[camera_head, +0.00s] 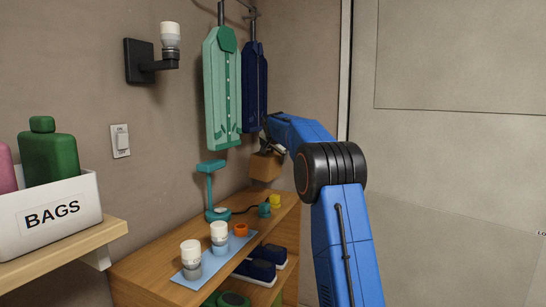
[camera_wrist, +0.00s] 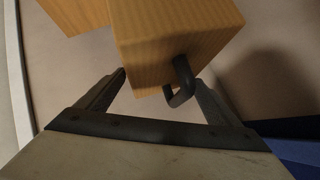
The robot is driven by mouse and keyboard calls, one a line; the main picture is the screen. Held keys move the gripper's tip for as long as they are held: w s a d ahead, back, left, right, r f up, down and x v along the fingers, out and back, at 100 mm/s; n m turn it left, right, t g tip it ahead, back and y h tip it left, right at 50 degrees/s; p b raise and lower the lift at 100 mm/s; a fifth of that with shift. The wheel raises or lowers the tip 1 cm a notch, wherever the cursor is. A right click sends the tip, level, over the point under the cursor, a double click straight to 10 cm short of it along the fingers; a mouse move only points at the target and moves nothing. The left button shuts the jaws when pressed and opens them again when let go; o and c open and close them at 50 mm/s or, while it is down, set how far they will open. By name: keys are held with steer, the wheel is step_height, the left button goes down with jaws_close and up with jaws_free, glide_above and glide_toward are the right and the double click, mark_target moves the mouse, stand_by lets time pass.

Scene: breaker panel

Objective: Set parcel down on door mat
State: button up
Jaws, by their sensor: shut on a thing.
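The parcel looks like a brown box (camera_head: 265,166) hanging at the end of my blue arm, above the back of the wooden bench. In the wrist view, it is a wood-grained block (camera_wrist: 175,35) with a dark handle (camera_wrist: 182,82). My gripper (camera_head: 271,147) is shut on it; in the wrist view, the fingers (camera_wrist: 160,80) reach to either side of the handle. The exact contact is partly hidden. I see no door mat in either view.
The wooden bench (camera_head: 140,272) holds a teal lamp (camera_head: 211,190), bulbs on a light blue mat (camera_head: 240,243) and small coloured cups. Shoes (camera_head: 263,270) sit below. Coats (camera_head: 222,90) hang behind. A BAGS box (camera_head: 52,215) is at left. A large pale panel (camera_head: 455,160) fills the right.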

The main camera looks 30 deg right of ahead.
steer(key=shift+r, duration=1.7)
